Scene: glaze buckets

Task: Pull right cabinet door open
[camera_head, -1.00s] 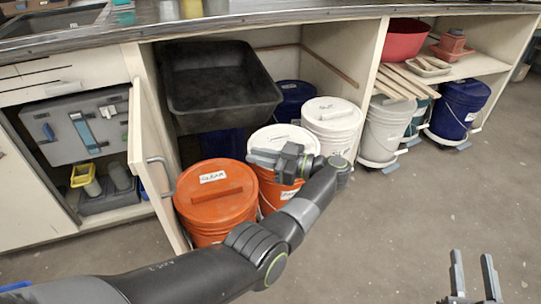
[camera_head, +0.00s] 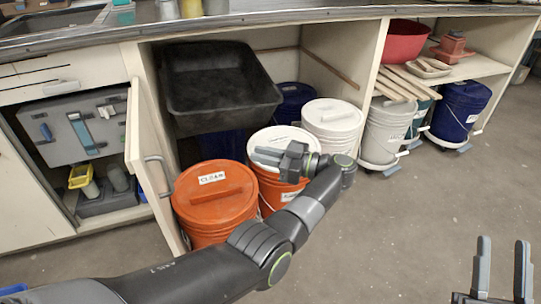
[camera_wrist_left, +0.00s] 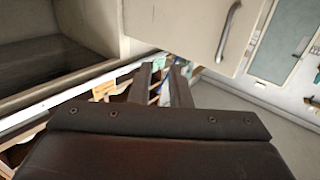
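The right cabinet door (camera_head: 137,150) stands open, swung out from the cabinet and seen nearly edge-on in the head view. Its metal handle (camera_head: 168,178) faces the orange bucket. The door also shows in the left wrist view (camera_wrist_left: 190,25), with its handle (camera_wrist_left: 229,32) at the top. My left gripper (camera_head: 262,155) is over the buckets, right of the door and clear of its handle. Its fingers show apart and empty in the left wrist view (camera_wrist_left: 164,70). My right gripper (camera_head: 503,250) is open and empty at the lower right, far from the door.
Orange buckets (camera_head: 214,190) and a white-lidded bucket (camera_head: 332,122) stand near my left arm. A black tub (camera_head: 220,85) sits behind them. The floor at the right is clear.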

